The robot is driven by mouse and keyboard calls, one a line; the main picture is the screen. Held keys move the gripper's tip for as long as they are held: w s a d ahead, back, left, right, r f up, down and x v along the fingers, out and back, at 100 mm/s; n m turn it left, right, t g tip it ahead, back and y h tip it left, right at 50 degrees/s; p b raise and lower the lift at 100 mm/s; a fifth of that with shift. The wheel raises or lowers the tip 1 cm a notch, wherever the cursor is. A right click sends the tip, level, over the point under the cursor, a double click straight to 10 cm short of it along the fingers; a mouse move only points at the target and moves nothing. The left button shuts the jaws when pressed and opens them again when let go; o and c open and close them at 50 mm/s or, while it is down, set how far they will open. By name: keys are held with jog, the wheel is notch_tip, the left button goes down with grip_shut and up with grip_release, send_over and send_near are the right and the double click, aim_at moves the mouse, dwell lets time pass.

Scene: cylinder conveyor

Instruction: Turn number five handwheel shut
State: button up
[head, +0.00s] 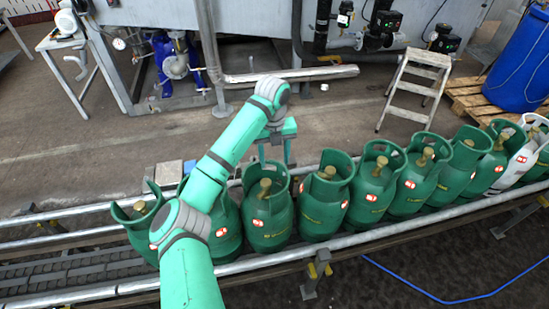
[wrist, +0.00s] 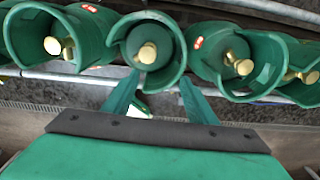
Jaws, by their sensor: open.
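A row of green gas cylinders stands upright on the conveyor, each with a brass handwheel inside its collar. Their red-and-white labels are too small to read, so I cannot tell which is number five. My gripper (head: 276,152) is above and behind the row, near the third cylinder from the left (head: 267,218). In the wrist view my gripper (wrist: 160,97) is open and empty, its two fingers apart below the collar of the middle cylinder (wrist: 120,40). That cylinder's brass handwheel (wrist: 147,53) lies beyond the fingertips. My arm partly hides the second cylinder from the left.
Metal rails (head: 70,292) run along both sides of the conveyor. Neighbouring collars (wrist: 205,35) stand close on either side. A white cylinder (head: 523,158) is among the green ones at right. A step stool (head: 416,88) and a blue drum (head: 520,65) stand behind. The floor between is mostly clear.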

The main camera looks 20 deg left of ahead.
notch_tip(320, 180, up, 11)
jog(key=shift+f, duration=0.15)
dwell(0.5)
